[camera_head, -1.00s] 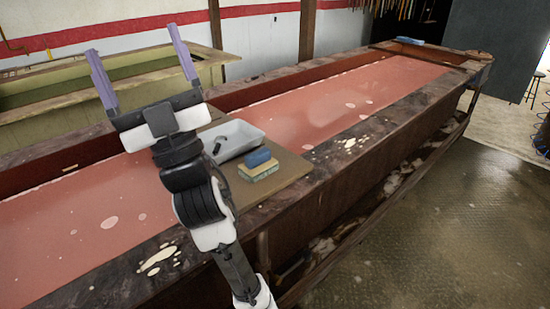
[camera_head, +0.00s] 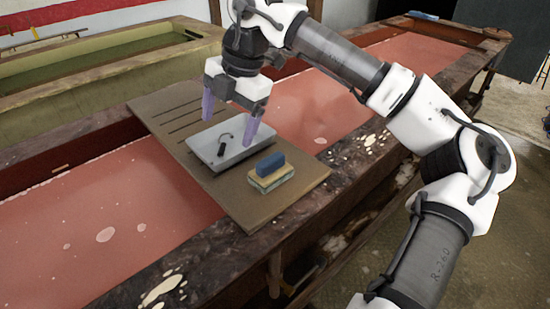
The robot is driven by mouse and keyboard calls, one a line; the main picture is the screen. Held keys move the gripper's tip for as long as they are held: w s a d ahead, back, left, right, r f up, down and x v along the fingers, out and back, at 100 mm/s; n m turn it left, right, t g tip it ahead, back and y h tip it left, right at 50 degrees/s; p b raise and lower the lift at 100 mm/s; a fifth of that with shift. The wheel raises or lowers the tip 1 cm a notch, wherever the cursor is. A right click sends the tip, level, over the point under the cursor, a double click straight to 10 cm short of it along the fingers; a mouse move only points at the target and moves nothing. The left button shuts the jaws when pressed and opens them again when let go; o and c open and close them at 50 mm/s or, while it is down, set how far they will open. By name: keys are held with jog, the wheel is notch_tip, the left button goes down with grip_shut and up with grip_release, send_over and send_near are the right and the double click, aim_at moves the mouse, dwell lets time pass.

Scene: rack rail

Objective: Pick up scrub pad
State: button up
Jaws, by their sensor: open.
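A blue block (camera_head: 270,164) lies on top of a yellow and green layered pad (camera_head: 271,181). I cannot tell for sure which of these is the scrub pad. The stack sits on a brown board (camera_head: 236,206), just right of a shallow grey tray (camera_head: 205,154). My gripper (camera_head: 228,128) points down with its two purple fingers spread and nothing between them. It is above the tray, to the upper left of the stack and apart from it. No part of the stack is covered by my arm.
The slotted board spans a long trough with a reddish floor (camera_head: 95,205) and worn, stained edges (camera_head: 345,165). The board's front left part is bare. A greenish trough (camera_head: 95,75) stands behind.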

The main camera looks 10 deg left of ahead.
aim_at(270, 159)
jog(key=w+d+m+t+h, duration=0.1)
jog(key=w+d+m+h, duration=0.25)
jog(key=d, duration=0.35)
jog(key=shift+n, duration=0.25)
notch_tip(270, 159, down, 8)
jog(key=shift+w+p, duration=0.1)
jog(key=shift+p, duration=0.7)
jog(key=shift+w+f+p, duration=0.1)
jog(key=shift+f+p, duration=1.05)
jog(key=shift+f, duration=1.6)
jog(key=c, duration=1.1)
